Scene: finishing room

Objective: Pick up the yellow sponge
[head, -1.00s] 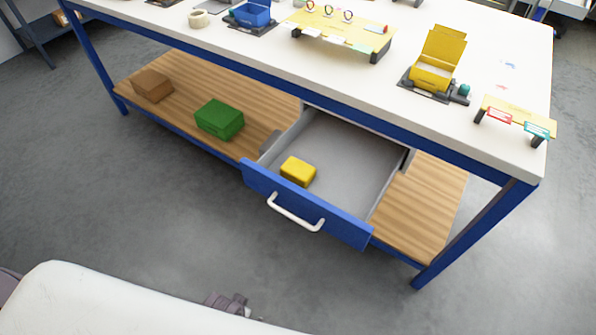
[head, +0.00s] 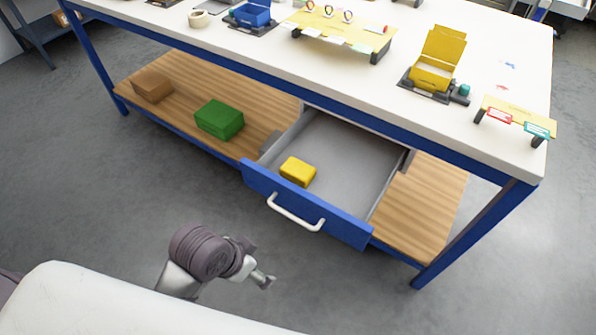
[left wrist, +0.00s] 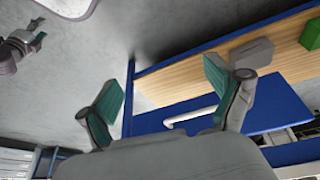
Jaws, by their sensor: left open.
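The yellow sponge (head: 298,172) lies inside the open drawer (head: 350,145), near its front left corner in the head view. My left gripper (head: 264,280) is low in the head view, in front of the drawer and apart from it. In the left wrist view my left gripper (left wrist: 165,88) has its two teal-padded fingers spread, with nothing between them. The blue drawer front and its pale handle (left wrist: 190,118) show beyond the fingers there; the sponge is not visible in that view. A grey arm end (left wrist: 18,45), seemingly my right gripper, shows at the upper left; its jaws are unclear.
A green box (head: 219,119) and a brown box (head: 152,86) sit on the wooden shelf (head: 432,205) left of the drawer. The white tabletop (head: 330,80) overhangs the drawer's back. The floor in front is clear.

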